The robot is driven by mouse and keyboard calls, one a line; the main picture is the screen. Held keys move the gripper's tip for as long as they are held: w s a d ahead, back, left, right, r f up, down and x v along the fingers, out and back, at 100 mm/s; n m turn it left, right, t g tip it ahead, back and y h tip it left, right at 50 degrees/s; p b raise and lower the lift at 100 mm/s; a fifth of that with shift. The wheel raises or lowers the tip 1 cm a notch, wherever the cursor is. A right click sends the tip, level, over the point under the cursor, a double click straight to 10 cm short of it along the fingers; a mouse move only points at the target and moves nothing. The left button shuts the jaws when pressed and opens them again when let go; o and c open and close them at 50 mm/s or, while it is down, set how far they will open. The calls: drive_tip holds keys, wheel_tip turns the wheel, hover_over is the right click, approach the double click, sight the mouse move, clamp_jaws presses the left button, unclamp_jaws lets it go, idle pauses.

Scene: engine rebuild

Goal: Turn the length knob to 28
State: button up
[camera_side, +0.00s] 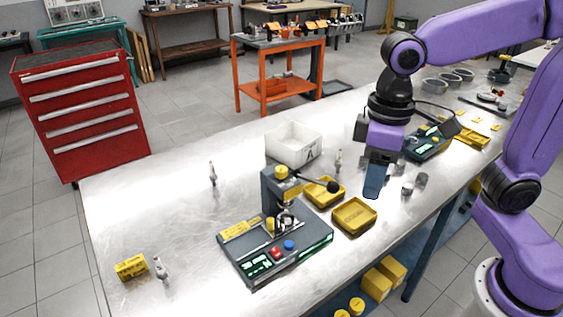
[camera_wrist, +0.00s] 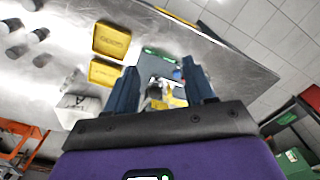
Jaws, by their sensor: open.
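A dark grey bench device (camera_side: 258,250) with an upright column, green displays and red and blue buttons stands at the bench's front middle. A yellow cap (camera_side: 281,172) tops its column, and a black ball-ended lever (camera_side: 333,186) sticks out right. I cannot tell which part is the length knob, and no number is readable. My gripper (camera_side: 373,194) points down, open and empty, above the bench to the right of the device and apart from it. In the wrist view, the device's base (camera_wrist: 155,66) shows beyond and between my open fingers (camera_wrist: 160,70), partly hidden by them.
Two yellow trays (camera_side: 354,229) (camera_side: 338,190) lie between the device and my gripper. A white bin (camera_side: 273,147) stands behind the device. Small metal parts (camera_side: 408,188) lie right of my gripper. A second device (camera_side: 428,143) stands farther right. The bench's left part is mostly clear.

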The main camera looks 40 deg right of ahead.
drive_tip(key=w+a+r+m, duration=0.5)
drive_tip(key=w+r+m, duration=0.15)
drive_tip(key=w, duration=0.45)
drive_tip(key=m, duration=0.5)
approach(282, 168)
wheel_tip(282, 168, down, 9)
drive_tip(key=shift+w+a+r, duration=0.1)
drive_tip(key=shift+a+r, duration=0.05)
drive_tip(key=shift+r, duration=0.05)
clamp_jaws()
